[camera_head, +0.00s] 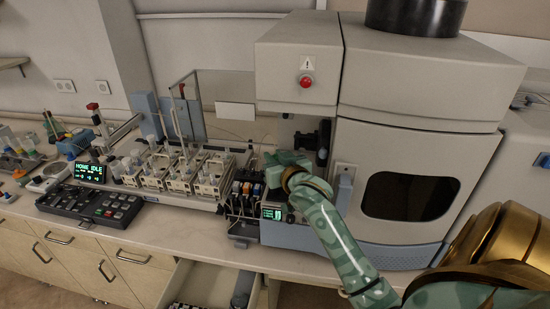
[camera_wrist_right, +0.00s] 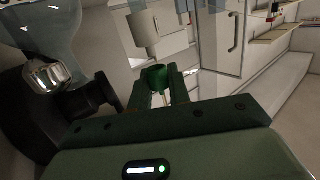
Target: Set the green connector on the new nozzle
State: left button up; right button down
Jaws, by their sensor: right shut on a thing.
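My right gripper (camera_head: 278,166) reaches into the open bay on the left side of the spectrometer. In the right wrist view my right gripper (camera_wrist_right: 156,84) is shut on the green connector (camera_wrist_right: 155,77), a small dark green cylinder held between the fingertips. A pale cylindrical piece, which looks like the nozzle (camera_wrist_right: 143,32), is just beyond the connector, its narrower end close to it. I cannot tell whether the two touch. In the head view the gripper and arm hide the connector and nozzle. My left gripper is not in view.
The spectrometer (camera_head: 395,125) has a red button (camera_head: 305,81) above the bay. An autosampler with several racks (camera_head: 178,172) stands to the left, beside a black keypad box (camera_head: 92,205). A drawer (camera_head: 212,288) is open below the counter. In the wrist view a black fitting (camera_wrist_right: 90,97) is left of the fingers.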

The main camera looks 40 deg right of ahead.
jog(key=shift+f, duration=0.2)
jog(key=shift+f, duration=0.3)
jog(key=shift+f+b, duration=0.25)
jog(key=shift+b, duration=0.05)
jog(key=c, duration=1.2)
grip_release()
jog(key=shift+c, duration=0.2)
jog(key=v, duration=1.6)
jog(key=shift+s, duration=0.15)
